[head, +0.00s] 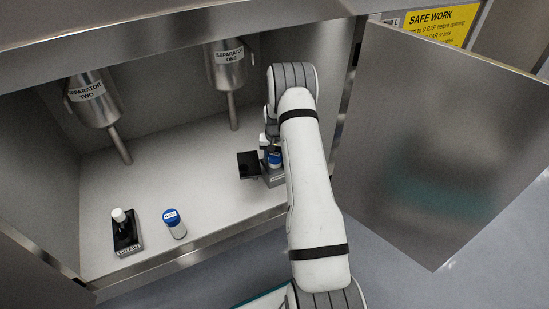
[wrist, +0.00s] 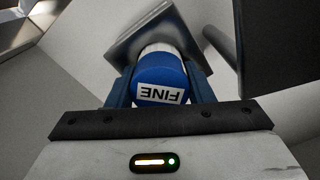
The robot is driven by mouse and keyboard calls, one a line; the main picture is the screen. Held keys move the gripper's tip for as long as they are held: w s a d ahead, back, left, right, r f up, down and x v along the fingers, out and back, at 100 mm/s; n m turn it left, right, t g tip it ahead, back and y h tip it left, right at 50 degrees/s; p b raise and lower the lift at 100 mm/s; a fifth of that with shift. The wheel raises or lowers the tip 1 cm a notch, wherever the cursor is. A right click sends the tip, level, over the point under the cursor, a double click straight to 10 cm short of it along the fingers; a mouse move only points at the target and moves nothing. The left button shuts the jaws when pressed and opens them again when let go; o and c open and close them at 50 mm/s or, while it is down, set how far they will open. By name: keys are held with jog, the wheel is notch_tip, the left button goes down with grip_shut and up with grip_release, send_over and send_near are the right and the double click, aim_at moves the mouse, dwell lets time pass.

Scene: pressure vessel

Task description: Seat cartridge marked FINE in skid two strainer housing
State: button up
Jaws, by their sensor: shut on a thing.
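The cartridge marked FINE (wrist: 160,72) has a blue cap and a white body. My gripper (wrist: 160,88) is shut on it, with one finger on each side of the cap. In the head view the blue cap (head: 275,159) shows beside my arm, low over the cabinet floor. A grey square housing (wrist: 122,46) lies just beyond the white body; I cannot tell whether the cartridge's end is inside it. In the head view a grey base (head: 272,179) is below the cap, with a black plate (head: 248,165) to its left. My arm hides much of this spot.
Vessels labelled SEPARATOR TWO (head: 93,98) and SEPARATOR ONE (head: 227,66) hang with pipes reaching down. A second blue-capped cartridge (head: 174,224) and a black stand with a white-topped part (head: 125,232) are front left. An open metal door (head: 435,140) is right. The middle floor is clear.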

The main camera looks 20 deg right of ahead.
jog(key=shift+f, duration=0.15)
jog(key=o, duration=1.1)
jog(key=shift+c, duration=0.2)
notch_tip(320, 180, up, 8)
jog(key=p, duration=0.3)
jog(key=shift+f, duration=0.1)
